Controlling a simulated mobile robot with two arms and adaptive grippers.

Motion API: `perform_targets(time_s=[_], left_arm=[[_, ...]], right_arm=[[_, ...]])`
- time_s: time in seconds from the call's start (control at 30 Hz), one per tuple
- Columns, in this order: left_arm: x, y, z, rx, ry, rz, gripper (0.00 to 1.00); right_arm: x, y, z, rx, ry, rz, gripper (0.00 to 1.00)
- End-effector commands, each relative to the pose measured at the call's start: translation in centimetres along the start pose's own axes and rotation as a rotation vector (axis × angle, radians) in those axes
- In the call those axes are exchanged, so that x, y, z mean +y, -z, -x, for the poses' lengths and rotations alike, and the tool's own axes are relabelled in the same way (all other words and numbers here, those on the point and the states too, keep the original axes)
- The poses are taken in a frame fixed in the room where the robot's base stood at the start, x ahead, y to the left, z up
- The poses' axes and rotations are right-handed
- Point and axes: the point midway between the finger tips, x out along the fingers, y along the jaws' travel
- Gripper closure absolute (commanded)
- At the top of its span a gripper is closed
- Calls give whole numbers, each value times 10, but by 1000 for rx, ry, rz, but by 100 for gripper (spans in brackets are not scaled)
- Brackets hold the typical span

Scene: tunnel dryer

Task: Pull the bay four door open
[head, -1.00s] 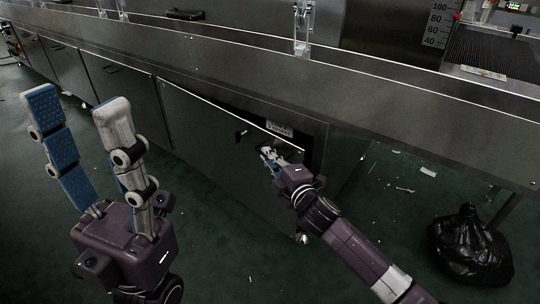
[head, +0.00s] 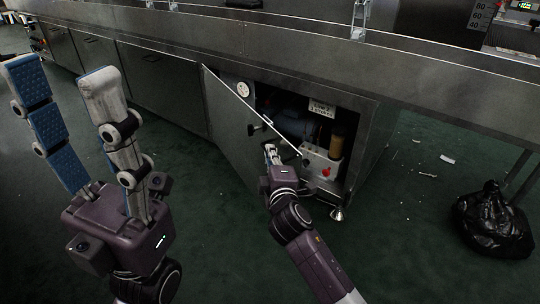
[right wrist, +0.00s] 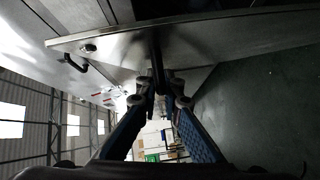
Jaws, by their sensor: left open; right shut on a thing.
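The bay door (head: 228,125) is a dark steel panel under the long machine, swung partly open, hinged on its left side. My right gripper (head: 271,152) is at the door's front, near its free edge. In the right wrist view its fingers are shut around a dark handle bar (right wrist: 157,60) on the steel panel (right wrist: 190,32). The fingers hide part of the handle in the head view. My left gripper (head: 65,95) is open and empty at the left, apart from the door.
The open bay (head: 350,120) shows a blue unit (head: 290,122), a yellowish cylinder (head: 337,146) and a white box with a red button (head: 320,168). More shut doors (head: 158,80) run left. A black bag (head: 492,220) lies at right. The green floor before the door is clear.

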Motion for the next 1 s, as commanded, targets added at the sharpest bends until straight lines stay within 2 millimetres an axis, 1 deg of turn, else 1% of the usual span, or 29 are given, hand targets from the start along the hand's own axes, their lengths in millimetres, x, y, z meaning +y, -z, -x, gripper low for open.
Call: perform_targets(time_s=[0.03,0.2,0.23,0.37,0.63,0.77,0.87,1.0], left_arm=[[0,0,-1,1,2,0,52],[0,0,0,0,4,2,52],[0,-1,0,-1,4,2,52],[0,-2,1,-4,5,3,52],[0,-3,2,-10,7,2,52],[0,-3,2,-9,6,2,52],[0,-2,2,-8,6,2,52],[0,-2,2,-7,5,2,52]], right_arm=[[4,2,0,4,-6,-2,100],[4,1,-1,3,-6,-1,100],[4,1,-1,2,-6,-1,90],[3,0,-1,1,-5,-1,76],[1,-1,0,0,-2,0,76],[1,-1,6,-1,-1,0,76],[0,0,17,1,-2,-1,76],[0,-1,41,1,-1,0,76]])
